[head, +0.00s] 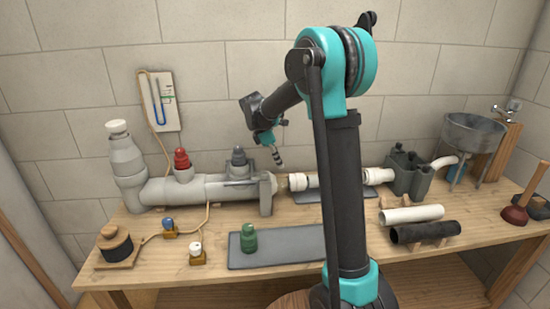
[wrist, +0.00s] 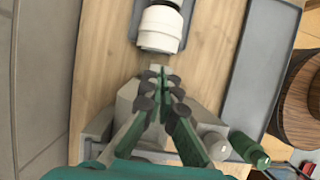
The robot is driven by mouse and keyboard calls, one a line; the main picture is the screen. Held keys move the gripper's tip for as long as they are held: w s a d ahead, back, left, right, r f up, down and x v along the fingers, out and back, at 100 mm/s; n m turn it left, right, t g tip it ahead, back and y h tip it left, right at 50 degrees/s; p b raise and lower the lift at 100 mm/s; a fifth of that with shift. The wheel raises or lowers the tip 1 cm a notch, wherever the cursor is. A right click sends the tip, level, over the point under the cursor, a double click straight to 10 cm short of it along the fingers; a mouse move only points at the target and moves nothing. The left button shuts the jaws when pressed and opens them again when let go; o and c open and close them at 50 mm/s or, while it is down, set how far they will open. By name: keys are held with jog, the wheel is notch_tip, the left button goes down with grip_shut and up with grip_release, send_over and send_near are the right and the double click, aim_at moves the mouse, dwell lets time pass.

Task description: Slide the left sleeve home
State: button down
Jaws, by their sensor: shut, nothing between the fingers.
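A white sleeve (head: 299,181) sits on the left end of a short pipe run lying on the bench, with a narrow gap between it and the flanged end (head: 267,188) of the grey pipe. It also shows in the wrist view (wrist: 160,28), at the top. A second white sleeve (head: 374,175) is at the right end of the run; my arm hides part of the pipe between them. My gripper (head: 279,165) is above and slightly left of the left sleeve, pointing down. In the wrist view its fingers (wrist: 163,75) are together, empty and apart from the sleeve.
The grey pipe (head: 215,187) with a red-capped valve (head: 182,160) stands left. A grey mat (head: 285,244) bears a green bottle-like piece (head: 249,238) in front. White (head: 412,214) and black (head: 425,232) pipes lie at right. A grey fitting (head: 408,173) stands behind them.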

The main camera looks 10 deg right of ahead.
aim_at(300, 176)
jog(key=shift+x, duration=2.55)
jog(key=shift+d, duration=0.1)
jog(key=d, duration=0.5)
jog(key=shift+s+d, duration=0.1)
jog(key=shift+d, duration=0.05)
jog(key=shift+r, duration=0.1)
jog(key=v, duration=0.9)
jog(key=s+f+m+t+y, duration=0.1)
jog(key=s+f+m, duration=0.3)
jog(key=s, duration=0.6)
jog(key=s+d+f+m+t+y, duration=0.1)
jog(key=s+f+m+y, duration=0.1)
jog(key=s+f+m, duration=0.3)
jog(key=s+d+f+m+t+y, duration=0.1)
jog(key=s+f+m+t, duration=0.1)
jog(key=s+f+m, duration=0.3)
jog(key=shift+s+m, duration=0.65)
jog(key=shift+s, duration=1.1)
jog(key=shift+s+m, duration=0.7)
jog(key=shift+s, duration=1)
jog(key=shift+s+m, duration=0.65)
jog(key=shift+s, duration=1.1)
